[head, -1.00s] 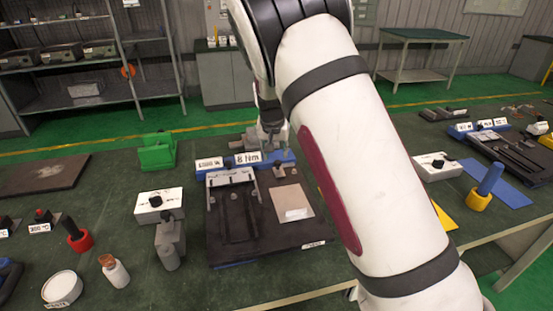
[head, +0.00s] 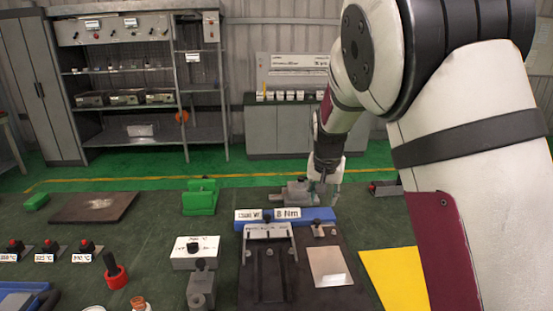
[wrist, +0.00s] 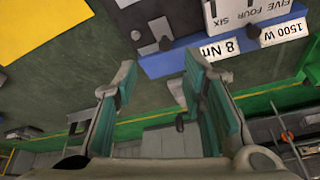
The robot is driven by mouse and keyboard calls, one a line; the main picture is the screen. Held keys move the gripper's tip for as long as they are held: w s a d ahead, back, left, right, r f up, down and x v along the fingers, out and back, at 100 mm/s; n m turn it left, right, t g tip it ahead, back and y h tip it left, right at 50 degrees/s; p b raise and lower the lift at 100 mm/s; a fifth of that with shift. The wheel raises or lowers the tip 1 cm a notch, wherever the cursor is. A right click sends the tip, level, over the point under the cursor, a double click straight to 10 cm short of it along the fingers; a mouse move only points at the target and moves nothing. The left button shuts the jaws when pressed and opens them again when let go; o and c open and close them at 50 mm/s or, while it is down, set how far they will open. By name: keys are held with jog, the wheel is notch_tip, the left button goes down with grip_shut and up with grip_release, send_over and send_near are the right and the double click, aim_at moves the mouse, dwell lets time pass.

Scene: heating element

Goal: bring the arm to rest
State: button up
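My gripper (head: 327,184) hangs from the arm above the far side of the bench, just behind the right end of a blue bar (head: 318,213). In the wrist view my gripper (wrist: 160,70) has its two teal-padded fingers well apart, with nothing between them. The blue bar carries the "8 Nm" label (head: 287,213) and a 1500 W label (wrist: 283,32). In front of it lies a dark fixture board (head: 325,292) with a grey clamp frame and a pale plate (head: 328,266).
A grey metal device (head: 293,193) stands close to the gripper. A green block (head: 200,197), a white switch box (head: 194,252) and a yellow sheet (head: 393,277) lie around the fixture. Shelves (head: 140,128) and a cabinet (head: 275,130) stand beyond the bench.

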jog(key=s+r+n+y, duration=0.1)
jog(key=s+r, duration=0.3)
jog(key=s, duration=0.6)
jog(key=s+d+r+n, duration=0.1)
jog(key=s+r, duration=0.3)
jog(key=s, duration=0.5)
jog(key=s+r+n+y, duration=0.1)
jog(key=s+r, duration=0.4)
jog(key=s, duration=0.5)
jog(key=s+f+n+h, duration=0.1)
jog(key=s+f, duration=0.1)
jog(key=s, duration=0.7)
jog(key=shift+s+d+f+t, duration=0.2)
jog(key=shift+s+d+t, duration=0.1)
